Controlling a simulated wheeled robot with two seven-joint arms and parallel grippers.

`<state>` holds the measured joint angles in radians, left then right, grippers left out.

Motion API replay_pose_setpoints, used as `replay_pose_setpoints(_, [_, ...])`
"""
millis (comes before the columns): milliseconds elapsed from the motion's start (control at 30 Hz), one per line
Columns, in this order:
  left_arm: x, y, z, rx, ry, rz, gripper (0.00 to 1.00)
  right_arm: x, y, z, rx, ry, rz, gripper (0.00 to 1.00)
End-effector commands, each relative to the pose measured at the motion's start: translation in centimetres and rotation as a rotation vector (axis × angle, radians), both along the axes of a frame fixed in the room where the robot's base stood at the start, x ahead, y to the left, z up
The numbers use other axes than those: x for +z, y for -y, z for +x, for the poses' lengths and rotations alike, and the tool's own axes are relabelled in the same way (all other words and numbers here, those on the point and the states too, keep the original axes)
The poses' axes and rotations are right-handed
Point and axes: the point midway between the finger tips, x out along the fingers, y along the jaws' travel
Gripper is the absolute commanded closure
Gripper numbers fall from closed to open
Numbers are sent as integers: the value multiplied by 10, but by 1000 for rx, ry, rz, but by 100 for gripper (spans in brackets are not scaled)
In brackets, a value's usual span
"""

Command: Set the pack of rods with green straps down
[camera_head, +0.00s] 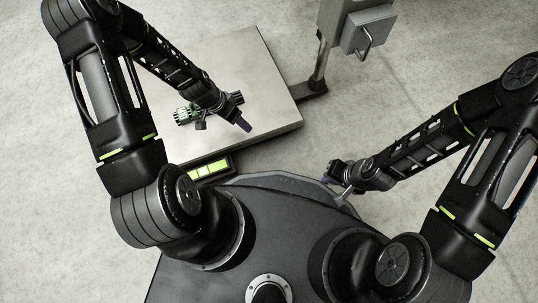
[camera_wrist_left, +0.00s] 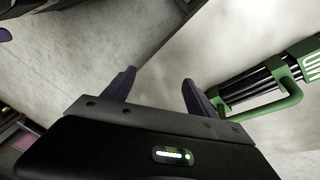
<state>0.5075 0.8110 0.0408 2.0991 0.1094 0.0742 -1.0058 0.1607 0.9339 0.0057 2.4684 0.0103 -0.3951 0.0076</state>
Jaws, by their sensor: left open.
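The pack of rods with green straps (camera_head: 183,115) is on the pale metal plate, partly hidden by my left arm. In the left wrist view the dark rods, green straps and green handle (camera_wrist_left: 278,106) show at the right edge, and the pack is cut off there. My left gripper (camera_head: 243,124) is over the plate, to the right of the pack. Its two fingers (camera_wrist_left: 157,92) are apart with nothing between them, and the pack is outside the right finger. My right gripper (camera_head: 331,180) is at the rim of my dark base; its jaws are too small to read.
The metal plate (camera_head: 262,88) has bare room to the right of and behind the pack. A panel with yellow-green lit bars (camera_head: 209,169) is at its near edge. A post (camera_head: 322,66) with a grey box (camera_head: 368,29) stands at the back right. Concrete floor lies around.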

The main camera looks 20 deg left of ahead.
Motion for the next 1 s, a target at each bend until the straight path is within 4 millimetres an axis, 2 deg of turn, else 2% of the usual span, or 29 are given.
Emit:
replay_pose_setpoints(33, [-4,36,-19,66,-42,-18,33,0,0,0,0,0,0,100])
replay_pose_setpoints(100, [-6,73,-43,190,-90,-36,33,0,0,0,0,0,0,100])
replay_pose_setpoints(200, [-5,110,-75,348,-145,-62,33,0,0,0,0,0,0,100])
replay_pose_setpoints(300, [-2,132,-99,459,-182,-85,33,0,0,0,0,0,0,100])
replay_pose_setpoints(467, [1,143,-113,540,-206,-103,33,0,0,0,0,0,0,100])
replay_pose_setpoints(1000, [1,142,-112,546,-206,-104,33,0,0,0,0,0,0,100])
